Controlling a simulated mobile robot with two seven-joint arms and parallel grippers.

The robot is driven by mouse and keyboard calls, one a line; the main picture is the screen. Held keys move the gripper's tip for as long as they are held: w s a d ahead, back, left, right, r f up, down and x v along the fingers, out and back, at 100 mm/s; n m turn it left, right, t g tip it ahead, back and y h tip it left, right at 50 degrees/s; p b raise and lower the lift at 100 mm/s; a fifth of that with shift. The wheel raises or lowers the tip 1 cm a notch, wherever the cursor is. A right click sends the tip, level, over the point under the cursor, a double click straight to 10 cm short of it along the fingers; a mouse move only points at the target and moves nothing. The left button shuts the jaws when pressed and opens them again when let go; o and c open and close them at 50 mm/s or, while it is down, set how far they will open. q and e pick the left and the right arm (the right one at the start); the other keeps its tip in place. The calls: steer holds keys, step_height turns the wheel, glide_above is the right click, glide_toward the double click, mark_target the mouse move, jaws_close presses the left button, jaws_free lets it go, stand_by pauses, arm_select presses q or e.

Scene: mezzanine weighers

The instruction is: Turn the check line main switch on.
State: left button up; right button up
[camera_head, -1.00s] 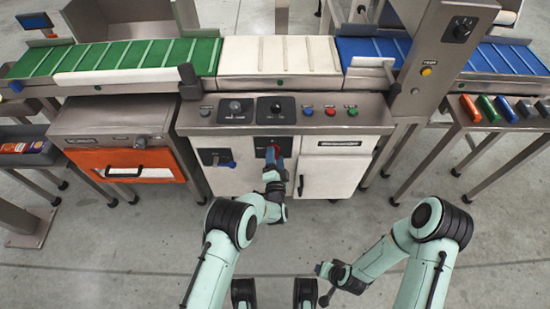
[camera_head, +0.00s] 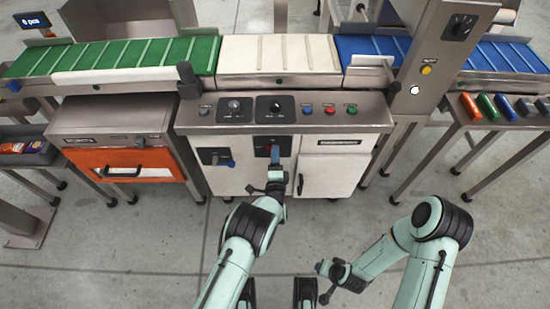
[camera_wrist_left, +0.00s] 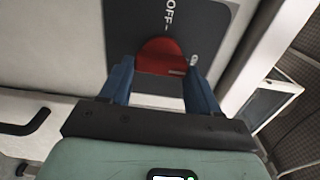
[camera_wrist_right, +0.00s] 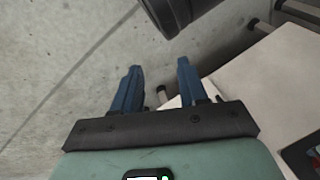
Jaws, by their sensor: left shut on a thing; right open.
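The main switch is a red handle (camera_wrist_left: 162,56) on a dark plate (camera_wrist_left: 205,30) marked OFF, as the left wrist view shows. In the head view its plate (camera_head: 262,143) is on the front of the white cabinet. My left gripper (camera_head: 274,157) is at the handle, its blue fingers (camera_wrist_left: 161,86) on either side of it, shut on it. The fingers hide part of the handle, and I cannot tell its exact angle. My right gripper (camera_head: 322,268) is open and empty, low in front of the cabinet; the right wrist view shows its fingers (camera_wrist_right: 158,88) apart.
Knobs and coloured buttons (camera_head: 330,109) line the panel above. An orange-fronted drawer (camera_head: 130,165) stands at left, a table with coloured packs (camera_head: 470,107) at right. The floor in front is clear.

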arm_select(q)
steer(key=shift+a+f, duration=0.1)
steer(key=shift+a, duration=0.1)
steer(key=o, duration=1.1)
steer(key=shift+c, duration=0.2)
steer(key=shift+d, duration=0.1)
steer(key=s+p, duration=0.3)
steer(key=s, duration=1)
steer(key=shift+s, duration=0.25)
arm_select(e)
steer(key=s+a+r+g, duration=0.1)
steer(key=s+a+r, duration=0.1)
steer(key=s, duration=0.3)
steer(key=shift+s+a+r+g+y, duration=0.15)
steer(key=shift+a+r+g+y, duration=0.2)
steer(key=shift+r, duration=0.45)
